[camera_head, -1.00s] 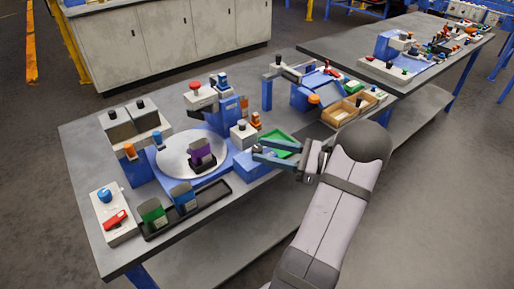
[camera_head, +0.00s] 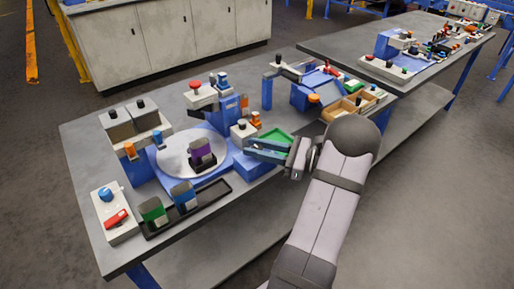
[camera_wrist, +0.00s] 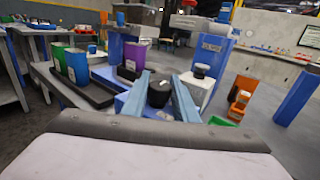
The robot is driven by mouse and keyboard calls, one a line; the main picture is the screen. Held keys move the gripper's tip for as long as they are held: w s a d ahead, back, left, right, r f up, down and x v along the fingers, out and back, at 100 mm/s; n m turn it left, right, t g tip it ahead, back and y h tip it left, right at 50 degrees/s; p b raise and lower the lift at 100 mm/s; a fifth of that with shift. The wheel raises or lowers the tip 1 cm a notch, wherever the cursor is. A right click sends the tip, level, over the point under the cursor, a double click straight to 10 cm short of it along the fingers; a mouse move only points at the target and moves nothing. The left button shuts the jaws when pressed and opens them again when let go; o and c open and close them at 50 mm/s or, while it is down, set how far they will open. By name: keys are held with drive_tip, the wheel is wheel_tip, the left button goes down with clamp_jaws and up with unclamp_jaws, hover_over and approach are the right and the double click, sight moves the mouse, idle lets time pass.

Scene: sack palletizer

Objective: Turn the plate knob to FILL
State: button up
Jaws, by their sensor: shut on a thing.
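My gripper (camera_head: 250,150) is at the right end of the plate station's blue base. In the wrist view my gripper's two blue fingers (camera_wrist: 160,98) stand on either side of a black round knob with a small white mark (camera_wrist: 159,88) and are shut on it. In the head view the fingers hide this knob. The FILL marking cannot be read. The round silver plate (camera_head: 176,160) lies to the left of my gripper, with a purple container (camera_head: 202,150) upright in a black holder on it.
A white box with a black knob (camera_head: 243,131) and an orange part (camera_head: 256,119) stand just behind my fingers. A green tray (camera_head: 277,137) is close by. A green container (camera_head: 152,210) and a blue container (camera_head: 184,195) stand on a black tray at the front.

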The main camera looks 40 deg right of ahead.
drive_tip(key=shift+r+m+t+h+p, duration=0.1)
drive_tip(key=shift+m+t+h+p, duration=0.2)
drive_tip(key=shift+m+h+p, duration=0.15)
drive_tip(key=m+t+h+p, duration=0.1)
drive_tip(key=h, duration=0.1)
drive_tip(key=shift+m+h, duration=0.35)
drive_tip(key=m+h, duration=0.2)
drive_tip(key=h, duration=0.1)
drive_tip(key=m+t+h, duration=0.1)
drive_tip(key=m+h, duration=0.1)
drive_tip(key=h, duration=0.1)
drive_tip(key=shift+a+f, duration=0.1)
drive_tip(key=shift+f, duration=0.1)
drive_tip(key=m+h+p, duration=0.1)
drive_tip(key=h, duration=0.1)
drive_tip(key=m+h+p, duration=0.1)
drive_tip(key=h, duration=0.1)
drive_tip(key=shift+r+m, duration=0.2)
drive_tip(key=shift+m, duration=0.2)
drive_tip(key=shift+m+h+p, duration=0.3)
drive_tip(key=shift+h+p, duration=0.15)
drive_tip(key=shift+h, duration=0.25)
drive_tip(key=shift+f+m+g+h, duration=0.1)
drive_tip(key=shift+m+g+h, duration=0.2)
drive_tip(key=shift+h, duration=0.1)
